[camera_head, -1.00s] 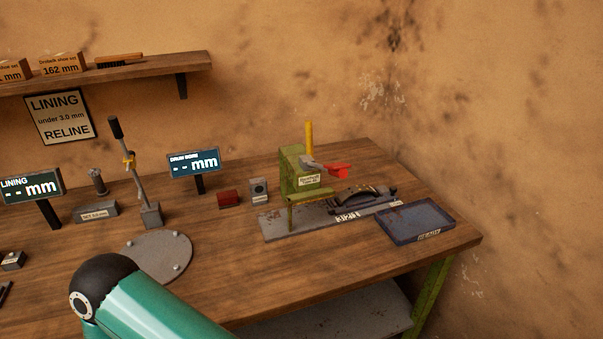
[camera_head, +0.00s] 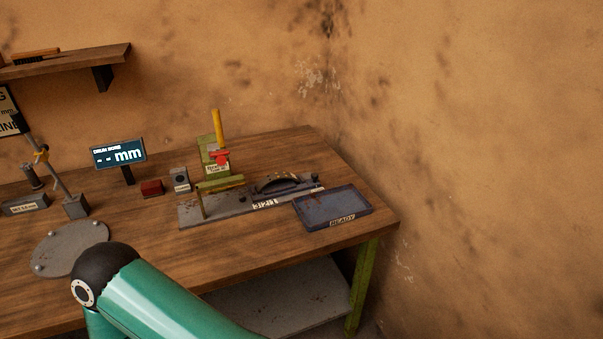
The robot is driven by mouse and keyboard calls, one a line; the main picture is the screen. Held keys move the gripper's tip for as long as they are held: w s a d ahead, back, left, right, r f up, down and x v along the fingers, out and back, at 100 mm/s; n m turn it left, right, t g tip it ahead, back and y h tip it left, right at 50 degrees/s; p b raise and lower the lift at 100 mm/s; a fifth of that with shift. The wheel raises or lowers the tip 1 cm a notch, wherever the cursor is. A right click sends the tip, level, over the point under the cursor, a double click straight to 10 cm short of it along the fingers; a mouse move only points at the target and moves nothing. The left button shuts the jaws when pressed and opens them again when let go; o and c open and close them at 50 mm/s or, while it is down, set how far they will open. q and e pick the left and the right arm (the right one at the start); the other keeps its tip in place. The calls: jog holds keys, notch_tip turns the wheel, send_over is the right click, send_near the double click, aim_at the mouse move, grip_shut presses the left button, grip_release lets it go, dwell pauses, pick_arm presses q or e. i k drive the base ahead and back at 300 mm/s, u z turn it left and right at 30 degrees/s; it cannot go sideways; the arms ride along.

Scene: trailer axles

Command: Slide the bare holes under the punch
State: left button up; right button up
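A green punch press (camera_head: 205,145) with an upright yellow lever (camera_head: 217,128) stands on the bench. A red part (camera_head: 219,158) sits at the lever's foot. A green bar (camera_head: 220,184) crosses the press's front, above a grey base plate (camera_head: 190,213). A dark curved shoe (camera_head: 281,183) lies in a holder on the plate, right of the press and apart from it. White numbered marks (camera_head: 289,197) run along the holder's front. The shoe's holes are too small to make out. Neither gripper is in view; only a teal link of my arm shows at the bottom.
A blue-grey tray marked READY (camera_head: 348,198) sits at the bench's right end and looks empty. A red block (camera_head: 152,188), a small grey block (camera_head: 179,180) and a drum-bore display (camera_head: 118,154) stand left of the press. A round plate (camera_head: 70,246) lies at the front left.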

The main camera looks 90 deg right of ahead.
aim_at(284, 188)
jog(key=z, duration=0.85)
jog(key=k, duration=1.45)
jog(key=z, duration=0.9)
jog(key=i, duration=1)
jog(key=u, duration=0.05)
